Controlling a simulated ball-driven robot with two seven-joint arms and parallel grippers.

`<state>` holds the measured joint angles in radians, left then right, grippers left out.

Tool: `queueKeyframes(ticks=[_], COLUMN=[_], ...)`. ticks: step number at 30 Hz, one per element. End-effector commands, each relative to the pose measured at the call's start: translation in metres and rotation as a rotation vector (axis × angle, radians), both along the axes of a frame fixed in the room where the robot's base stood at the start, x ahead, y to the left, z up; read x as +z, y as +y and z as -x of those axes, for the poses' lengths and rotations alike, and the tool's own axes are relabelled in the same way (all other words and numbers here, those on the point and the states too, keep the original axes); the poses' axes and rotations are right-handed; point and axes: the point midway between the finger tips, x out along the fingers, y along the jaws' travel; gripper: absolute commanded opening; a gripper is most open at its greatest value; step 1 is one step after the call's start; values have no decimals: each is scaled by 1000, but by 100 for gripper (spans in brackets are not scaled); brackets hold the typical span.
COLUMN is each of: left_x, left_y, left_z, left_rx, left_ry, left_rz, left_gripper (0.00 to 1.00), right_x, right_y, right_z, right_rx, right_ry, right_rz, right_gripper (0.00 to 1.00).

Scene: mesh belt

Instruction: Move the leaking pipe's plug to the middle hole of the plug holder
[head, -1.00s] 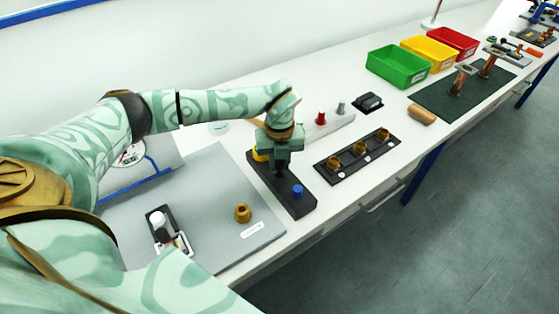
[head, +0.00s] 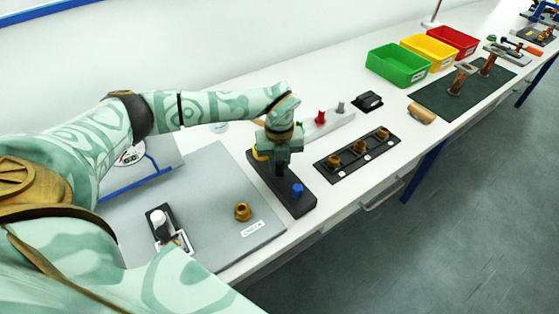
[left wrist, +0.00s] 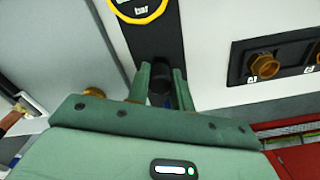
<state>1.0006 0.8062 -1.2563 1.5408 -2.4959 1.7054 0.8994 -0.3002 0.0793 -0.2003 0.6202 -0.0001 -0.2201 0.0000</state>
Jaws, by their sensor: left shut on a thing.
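My left gripper (head: 281,170) is over the middle of a black gauge stand (head: 304,206), which has a yellow-rimmed gauge at its far end and a blue plug (head: 297,190) at its near end. In the left wrist view the two green fingers (left wrist: 163,85) close on a dark round piece (left wrist: 160,88); whether it is still seated in the stand is hidden. A light grey rail (head: 345,120) behind holds a red plug (head: 320,117) and a grey plug (head: 340,107). My right gripper is not in view.
A black strip (head: 344,174) with three brass fittings lies right of the stand. A brass fitting (head: 242,211) stands on the grey mat (head: 215,180), near a small device with a white cap (head: 158,217). Green, yellow and red bins stand farther back.

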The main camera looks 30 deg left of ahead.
Motion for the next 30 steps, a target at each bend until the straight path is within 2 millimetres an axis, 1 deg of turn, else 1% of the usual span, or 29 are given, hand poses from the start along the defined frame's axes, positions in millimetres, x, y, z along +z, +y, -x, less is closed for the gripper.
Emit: queueKeyframes(ticks=[20, 21, 23, 24, 30], left_x=[-18, -18, -17, -17, -17], left_y=[0, 0, 0, 0, 0], left_z=[0, 0, 0, 0, 0], left_rx=[1, 1, 1, 1, 1], left_ry=[1, 0, 0, 0, 0], left_rz=[-1, 0, 0, 0, 0], left_gripper=[1, 28, 45, 48, 48], right_x=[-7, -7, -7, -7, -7], right_y=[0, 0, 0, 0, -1], right_z=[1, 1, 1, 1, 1], right_rx=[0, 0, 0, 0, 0], right_ry=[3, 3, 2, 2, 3], right_rz=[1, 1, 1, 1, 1], right_gripper=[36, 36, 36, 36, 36])
